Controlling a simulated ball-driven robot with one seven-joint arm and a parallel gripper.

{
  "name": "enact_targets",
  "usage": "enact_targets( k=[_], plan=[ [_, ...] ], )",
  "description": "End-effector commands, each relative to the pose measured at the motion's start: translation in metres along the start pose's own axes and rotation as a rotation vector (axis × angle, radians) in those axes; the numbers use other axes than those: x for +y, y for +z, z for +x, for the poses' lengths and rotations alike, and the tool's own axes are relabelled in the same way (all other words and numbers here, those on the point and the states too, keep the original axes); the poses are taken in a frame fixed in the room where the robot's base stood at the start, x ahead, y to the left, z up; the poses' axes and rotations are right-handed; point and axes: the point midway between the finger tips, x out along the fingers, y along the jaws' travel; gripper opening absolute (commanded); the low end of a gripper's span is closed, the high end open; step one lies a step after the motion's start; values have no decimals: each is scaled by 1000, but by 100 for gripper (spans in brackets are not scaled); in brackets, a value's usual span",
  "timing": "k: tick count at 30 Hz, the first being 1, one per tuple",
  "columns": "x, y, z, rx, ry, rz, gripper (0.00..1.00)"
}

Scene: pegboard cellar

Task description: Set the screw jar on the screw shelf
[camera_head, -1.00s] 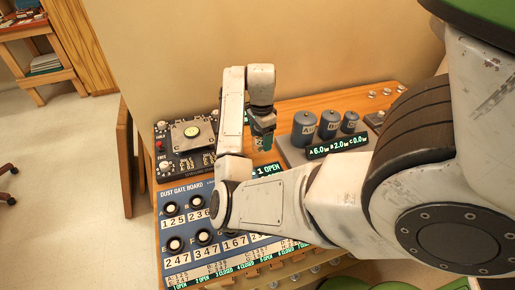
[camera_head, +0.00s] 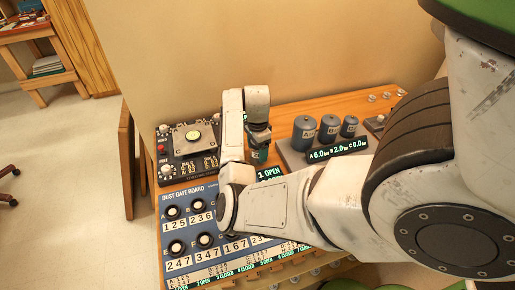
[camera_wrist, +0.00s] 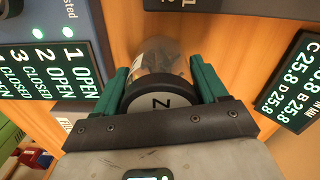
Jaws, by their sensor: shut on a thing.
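My gripper (camera_head: 260,152) hangs over the wooden bench, between the dust gate board and the grey canisters. In the wrist view its green fingers (camera_wrist: 158,68) are shut on a clear jar (camera_wrist: 158,55) with a dark lid, held at its sides. The lid has a pale label with one black letter, N or Z, seen turned. Small contents show dimly through the glass, too blurred to name. In the head view the jar is mostly hidden by my gripper. I cannot pick out the screw shelf in either view.
The dust gate board (camera_head: 190,197) lies front left on the bench, a black device with knobs (camera_head: 164,165) behind it. Three canisters (camera_head: 329,127) stand on a grey base with a display (camera_head: 338,148) to the right. The wall closes the back.

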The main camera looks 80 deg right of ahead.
Motion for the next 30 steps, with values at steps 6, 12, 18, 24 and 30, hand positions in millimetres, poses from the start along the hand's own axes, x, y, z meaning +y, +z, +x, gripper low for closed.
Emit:
enact_targets(
  k=[6, 12, 18, 24, 30],
  plan=[
    [0, 0, 1, 0, 0, 0, 90],
    [0, 0, 0, 0, 1, 0, 95],
    [0, 0, -6, 0, 0, 1, 95],
    [-1, 0, -36, 0, -5, 2, 95],
    [-1, 0, -78, -1, -4, 3, 95]
  ],
)
